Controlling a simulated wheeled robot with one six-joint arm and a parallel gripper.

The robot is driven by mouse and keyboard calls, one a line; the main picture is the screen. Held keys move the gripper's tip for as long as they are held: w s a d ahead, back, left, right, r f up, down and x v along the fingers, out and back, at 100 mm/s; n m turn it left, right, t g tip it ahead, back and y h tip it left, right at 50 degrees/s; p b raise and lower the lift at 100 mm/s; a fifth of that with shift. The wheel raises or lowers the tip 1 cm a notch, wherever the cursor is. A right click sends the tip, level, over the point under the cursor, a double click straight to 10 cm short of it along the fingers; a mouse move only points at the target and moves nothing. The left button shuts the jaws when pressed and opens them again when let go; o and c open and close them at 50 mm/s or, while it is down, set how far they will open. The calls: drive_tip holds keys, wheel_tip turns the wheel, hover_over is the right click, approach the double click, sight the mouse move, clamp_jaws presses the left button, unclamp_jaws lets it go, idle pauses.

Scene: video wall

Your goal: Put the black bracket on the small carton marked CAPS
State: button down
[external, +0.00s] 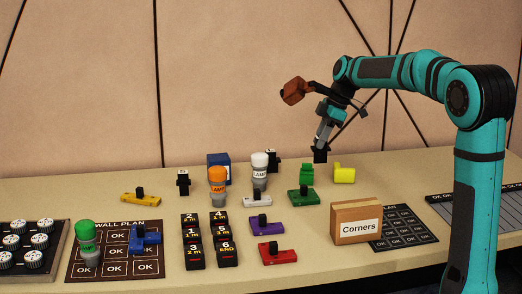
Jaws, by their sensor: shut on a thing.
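My gripper (321,146) points down above the back right part of the table, shut on a small black piece that looks like a black bracket (320,156). The piece hangs above the table, behind the green and yellow pieces. Two other small black upright pieces stand on the table, one at the back left (183,183) and one behind the white lamp (272,160). A brown carton (347,224) at the front right reads "Corners". I can read no CAPS mark on any carton. A blue box (213,160) stands at the back, partly hidden by the orange lamp.
Orange (218,184), white (260,170) and green (87,240) lamps stand upright. Several coloured pieces with black knobs and black numbered blocks (194,232) fill the middle. A wall plan board (75,270) lies at left. The table's back right is fairly clear.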

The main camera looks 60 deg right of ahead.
drive_tip(key=w+a+r, duration=0.2)
drive_tip(key=w, duration=0.9)
drive_tip(key=w+a+r, duration=0.2)
drive_tip(key=w, duration=0.9)
drive_tip(key=w+a+r, duration=0.1)
drive_tip(key=w+a, duration=0.1)
drive_tip(key=w, duration=1)
drive_tip(key=shift+n, duration=0.4)
drive_tip(key=shift+s+d+f, duration=0.1)
drive_tip(key=shift+s+f, duration=0.05)
drive_tip(key=shift+f, duration=4.2)
drive_tip(key=shift+f, duration=0.15)
drive_tip(key=c, duration=1.2)
unclamp_jaws()
drive_tip(key=shift+o, duration=0.2)
drive_tip(key=v, duration=1.2)
